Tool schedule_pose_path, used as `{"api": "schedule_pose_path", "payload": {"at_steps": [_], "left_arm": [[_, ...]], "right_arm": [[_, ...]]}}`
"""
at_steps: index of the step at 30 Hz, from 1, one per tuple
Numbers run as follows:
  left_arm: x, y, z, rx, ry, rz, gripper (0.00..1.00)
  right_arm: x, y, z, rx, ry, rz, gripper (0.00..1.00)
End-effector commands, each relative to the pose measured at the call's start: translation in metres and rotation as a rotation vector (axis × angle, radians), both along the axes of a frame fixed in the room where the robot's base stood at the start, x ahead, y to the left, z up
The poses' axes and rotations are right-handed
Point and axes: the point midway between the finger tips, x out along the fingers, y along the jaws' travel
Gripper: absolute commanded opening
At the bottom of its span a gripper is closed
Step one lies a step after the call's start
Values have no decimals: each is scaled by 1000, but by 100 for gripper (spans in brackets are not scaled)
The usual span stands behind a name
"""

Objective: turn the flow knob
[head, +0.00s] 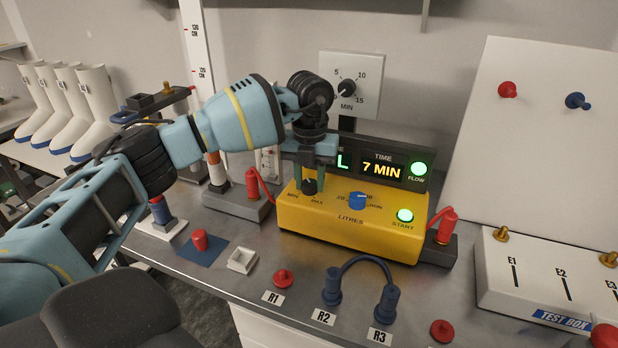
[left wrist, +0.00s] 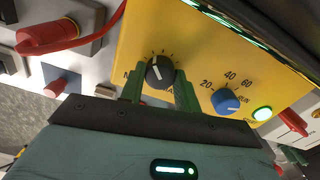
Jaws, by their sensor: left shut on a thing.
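The black flow knob (head: 309,187) is on the left of the yellow unit's (head: 340,238) sloped face, between MIN and MAX marks. My left gripper (head: 308,178) reaches down over it. In the left wrist view the two green fingers (left wrist: 160,88) stand on either side of the black knob (left wrist: 160,70), shut on it. A white pointer line shows on the knob. The label beside it is partly hidden by the fingers. The green FLOW lamp (head: 418,168) is lit. The time display (head: 382,169) reads 7 MIN; the litres display is mostly hidden by my gripper.
A blue litres knob (head: 357,201) and a lit green START button (head: 404,215) sit right of the flow knob. Red plugs (head: 252,184) with leads flank the unit. A blue U-shaped lead (head: 362,262) stands in front. A white test box (head: 545,280) is at right.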

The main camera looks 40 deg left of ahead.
Motion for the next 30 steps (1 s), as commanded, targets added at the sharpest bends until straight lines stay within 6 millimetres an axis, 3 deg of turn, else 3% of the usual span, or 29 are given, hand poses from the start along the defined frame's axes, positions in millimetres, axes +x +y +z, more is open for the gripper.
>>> {"api": "schedule_pose_path", "payload": {"at_steps": [12,30], "left_arm": [[0,0,3,0,-2,-340,9],[0,1,1,2,0,-887,9]], "right_arm": [[17,-1,20,-1,-43,0,0],[23,-3,30,-4,-65,3,0]]}}
